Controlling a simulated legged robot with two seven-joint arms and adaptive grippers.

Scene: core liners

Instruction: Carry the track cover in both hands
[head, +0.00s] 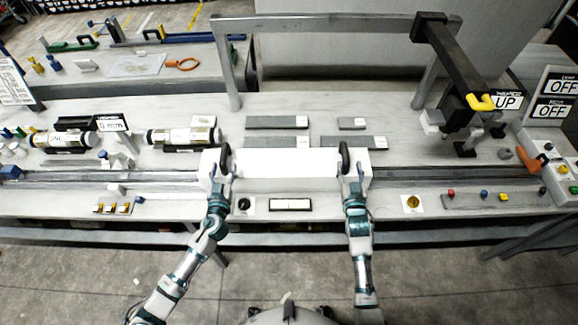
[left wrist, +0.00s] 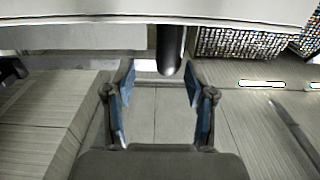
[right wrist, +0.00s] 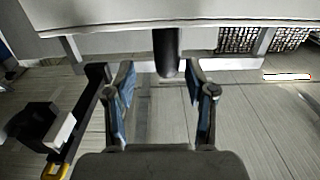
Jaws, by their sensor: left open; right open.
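The track cover (head: 287,163) is a long white box lying level across the middle of the bench track. An upright black handle stands at its left end (head: 226,158) and another at its right end (head: 345,156). My left gripper (head: 217,172) is at the left handle and my right gripper (head: 353,172) is at the right handle. In the left wrist view a dark rounded bar (left wrist: 171,50) shows near the tips of the open fingers (left wrist: 160,80). The right wrist view shows a similar bar (right wrist: 166,52) near the open fingers (right wrist: 160,82). Contact cannot be told.
Grey flat plates (head: 278,122) lie behind the cover. A grey frame (head: 330,24) arches over the bench, with a black arm and yellow handle (head: 482,102) at right. Core liners (head: 180,137) rest at left. Coloured buttons (head: 484,195) line the front right.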

